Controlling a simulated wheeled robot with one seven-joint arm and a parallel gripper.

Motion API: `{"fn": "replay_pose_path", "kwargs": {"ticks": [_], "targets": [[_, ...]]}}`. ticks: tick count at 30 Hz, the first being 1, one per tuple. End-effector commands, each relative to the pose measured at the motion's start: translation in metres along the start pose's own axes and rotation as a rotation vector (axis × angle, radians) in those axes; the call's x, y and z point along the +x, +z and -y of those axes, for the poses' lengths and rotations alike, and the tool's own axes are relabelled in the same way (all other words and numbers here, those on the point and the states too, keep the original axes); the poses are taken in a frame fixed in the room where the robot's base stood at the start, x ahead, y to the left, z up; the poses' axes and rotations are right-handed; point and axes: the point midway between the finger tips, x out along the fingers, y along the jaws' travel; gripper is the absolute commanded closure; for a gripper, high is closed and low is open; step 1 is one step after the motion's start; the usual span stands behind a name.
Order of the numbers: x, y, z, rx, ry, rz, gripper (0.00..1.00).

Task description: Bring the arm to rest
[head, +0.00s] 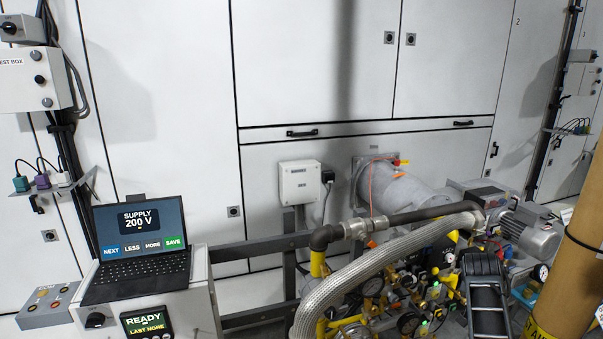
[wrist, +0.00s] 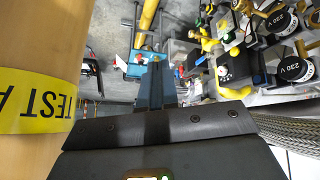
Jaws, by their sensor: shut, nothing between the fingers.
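My gripper (wrist: 156,75) shows in the wrist view, with its two blue-grey fingers together and nothing between them. The fingers point away from the wrist over grey floor and low equipment. They appear apart from the tan cylinder on the left and the valves on the right. The fingertips cannot be made out in the head view.
A tan cylinder (head: 572,250) with a yellow band stands close at right, and beside my wrist (wrist: 40,50). A braided hose (head: 385,260) arches over brass valves and gauges. A laptop (head: 140,245) reading 200 V sits on a white cabinet. White panels (head: 315,60) close the back.

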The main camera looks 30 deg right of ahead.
Motion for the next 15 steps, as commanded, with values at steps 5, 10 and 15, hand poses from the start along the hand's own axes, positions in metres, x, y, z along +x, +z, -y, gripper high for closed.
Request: {"fn": "replay_pose_path", "kwargs": {"ticks": [5,10,15], "targets": [[0.005,0.061,-0.001,-0.176,-0.073,-0.136,1.0],[-0.007,0.116,0.0,-0.336,-0.174,-0.255,1.0],[-0.031,0.174,-0.002,-0.483,-0.298,-0.358,1.0]]}}
